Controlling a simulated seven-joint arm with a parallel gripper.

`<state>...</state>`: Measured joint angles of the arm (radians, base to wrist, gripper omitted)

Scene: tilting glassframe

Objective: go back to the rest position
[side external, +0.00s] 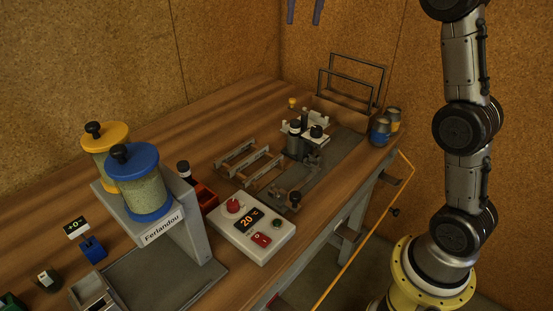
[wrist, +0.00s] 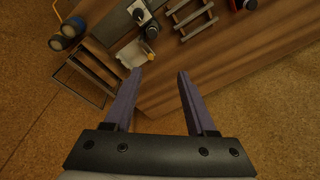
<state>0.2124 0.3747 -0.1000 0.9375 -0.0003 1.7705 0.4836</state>
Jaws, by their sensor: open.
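My gripper (wrist: 161,76) is open and empty in the wrist view, with its two purple fingers spread apart over the far end of the wooden workbench (wrist: 220,60). In the side external view only the fingertips of my gripper (side external: 304,10) show, at the top edge, high above the bench and near the back wall. The fingers touch nothing that I can see. The rest of the gripper is out of that view.
The bench holds a dispenser with yellow (side external: 106,135) and blue (side external: 148,205) lidded jars, a white control box (side external: 250,232), a grey rail device (side external: 300,145), black frames (side external: 350,80) and two cans (side external: 380,132). The air around the gripper looks clear.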

